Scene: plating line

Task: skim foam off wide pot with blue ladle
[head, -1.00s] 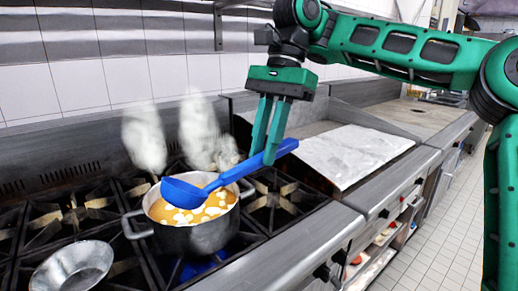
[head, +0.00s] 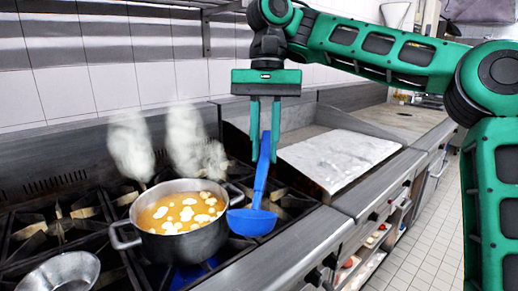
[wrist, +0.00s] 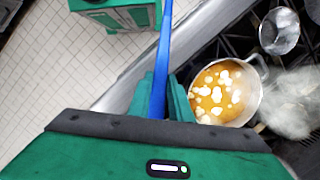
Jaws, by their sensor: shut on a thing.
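The blue ladle (head: 254,220) hangs upright from my gripper (head: 264,158), which is shut on its handle. Its bowl is low, just right of the wide pot, in front of the stove edge; whether it touches anything I cannot tell. The wide pot (head: 186,243) stands on a burner with orange-brown broth and white foam patches (head: 184,212) on top. In the wrist view the ladle handle (wrist: 163,60) runs up between the fingers, and the pot (wrist: 257,95) is to the right. The ladle's bowl is out of the wrist view.
A metal bowl (head: 66,272) sits at the front left of the stove; it also shows in the wrist view (wrist: 279,31). Steam (head: 185,140) rises behind the pot. A griddle with a pale surface (head: 338,160) lies to the right. Burner grates surround the pot.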

